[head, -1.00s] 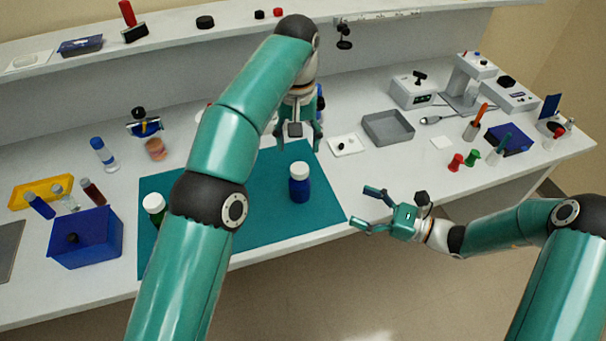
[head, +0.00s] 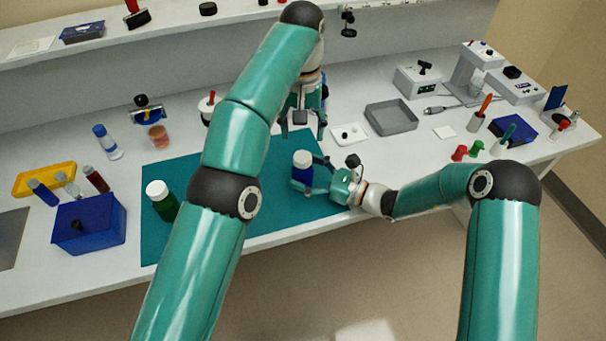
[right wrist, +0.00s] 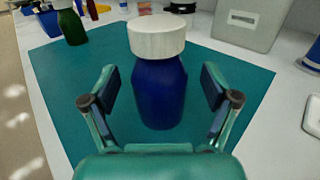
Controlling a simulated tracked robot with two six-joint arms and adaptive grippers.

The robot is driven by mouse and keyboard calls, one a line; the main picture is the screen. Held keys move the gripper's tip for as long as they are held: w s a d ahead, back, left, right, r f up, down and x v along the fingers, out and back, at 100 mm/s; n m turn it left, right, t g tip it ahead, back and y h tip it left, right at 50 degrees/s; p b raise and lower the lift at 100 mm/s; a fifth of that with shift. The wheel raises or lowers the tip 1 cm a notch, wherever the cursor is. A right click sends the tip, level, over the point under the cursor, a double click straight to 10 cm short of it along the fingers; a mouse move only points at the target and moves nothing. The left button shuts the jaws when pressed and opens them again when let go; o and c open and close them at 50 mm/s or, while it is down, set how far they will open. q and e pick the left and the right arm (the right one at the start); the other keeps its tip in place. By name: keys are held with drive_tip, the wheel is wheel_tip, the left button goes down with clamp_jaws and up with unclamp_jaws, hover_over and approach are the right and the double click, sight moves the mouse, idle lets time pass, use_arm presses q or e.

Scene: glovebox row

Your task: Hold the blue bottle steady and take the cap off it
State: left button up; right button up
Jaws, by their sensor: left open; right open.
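The blue bottle (head: 303,175) stands upright on the teal mat (head: 240,222) with its white cap (head: 302,158) on. My right gripper (head: 307,178) is open, low over the mat, with its fingers on either side of the bottle. The right wrist view shows the bottle (right wrist: 160,95) between the two open fingers (right wrist: 158,92), with visible gaps to both. The wide white cap (right wrist: 157,37) is above finger level.
A green bottle with a white cap (head: 162,201) stands on the mat's left part. A blue box (head: 89,229) is farther left. A small white dish (head: 349,134) and a grey tray (head: 391,118) lie behind on the right. The mat's front middle is clear.

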drive_tip(key=shift+w+a, duration=0.25)
drive_tip(key=shift+a, duration=0.2)
clamp_jaws()
idle(0.3)
